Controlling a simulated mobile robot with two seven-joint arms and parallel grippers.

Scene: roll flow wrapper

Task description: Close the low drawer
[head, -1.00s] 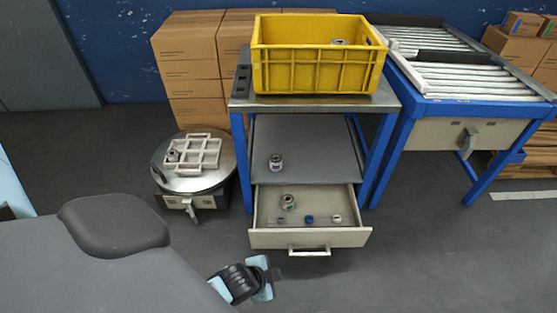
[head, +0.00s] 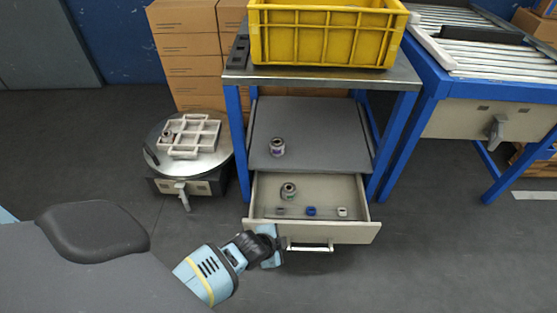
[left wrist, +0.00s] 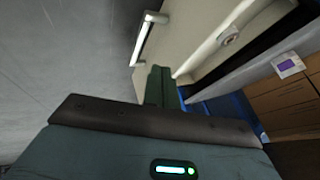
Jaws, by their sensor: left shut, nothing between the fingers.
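The low drawer (head: 352,233) is pulled out from under the shelf of the blue-legged table, with a bar handle (head: 308,248) on its front. Inside it stand a can and several small round parts. My left gripper (head: 272,245) is shut and empty at the left part of the drawer front, left of the handle. Whether it touches the front is unclear. In the left wrist view, the shut fingers (left wrist: 160,86) point at the drawer front (left wrist: 180,35), with the handle (left wrist: 147,36) to their upper left. My right gripper is not in view.
A yellow crate (head: 330,39) sits on the table top (head: 310,77). A can (head: 277,147) stands on the shelf (head: 330,125) above the drawer. A round turntable with a white tray (head: 196,137) stands at left, a roller conveyor (head: 490,50) at right. The floor in front is clear.

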